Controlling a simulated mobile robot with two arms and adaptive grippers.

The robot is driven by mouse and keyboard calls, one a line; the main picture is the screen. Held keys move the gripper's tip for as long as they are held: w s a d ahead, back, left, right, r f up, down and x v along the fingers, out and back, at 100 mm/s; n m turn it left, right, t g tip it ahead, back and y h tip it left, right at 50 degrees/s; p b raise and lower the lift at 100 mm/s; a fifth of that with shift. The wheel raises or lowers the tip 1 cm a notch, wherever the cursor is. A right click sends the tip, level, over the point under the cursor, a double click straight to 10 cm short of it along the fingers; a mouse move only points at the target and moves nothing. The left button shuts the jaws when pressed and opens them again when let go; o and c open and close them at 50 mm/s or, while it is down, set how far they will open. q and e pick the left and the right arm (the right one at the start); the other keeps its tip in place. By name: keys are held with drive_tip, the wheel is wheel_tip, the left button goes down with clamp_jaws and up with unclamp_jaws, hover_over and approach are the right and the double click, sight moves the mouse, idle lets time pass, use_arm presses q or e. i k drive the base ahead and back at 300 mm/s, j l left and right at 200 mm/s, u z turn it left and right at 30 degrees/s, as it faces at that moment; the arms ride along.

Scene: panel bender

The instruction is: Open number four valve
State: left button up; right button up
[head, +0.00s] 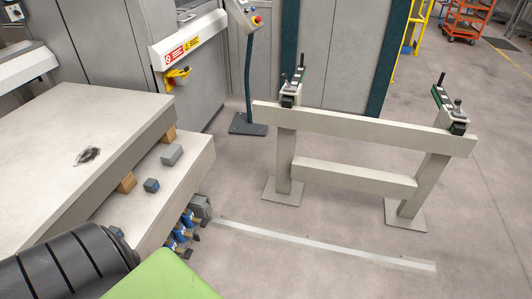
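A row of small blue valves with dark handles (181,232) is mounted low at the front end of the beige machine table (95,130), near the floor. No numbers can be read on them, so I cannot tell which is number four. The lower end of the row is partly hidden behind a black ribbed part and a green part at the lower left, which look like my own arm. Neither of my grippers shows in this view.
A grey box (201,207) sits beside the valves, and a metal floor strip (320,243) runs right from there. A beige frame stand (360,130) stands on the right. A control pedestal (249,75) is at the back. Floor between them is clear.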

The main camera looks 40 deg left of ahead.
sight(203, 224)
drive_tip(key=i+l+u, duration=0.15)
drive_tip(key=i, duration=0.3)
drive_tip(key=i+l+u, duration=0.15)
drive_tip(key=i, duration=0.3)
drive_tip(key=i+l+u, duration=0.2)
drive_tip(key=i, duration=0.25)
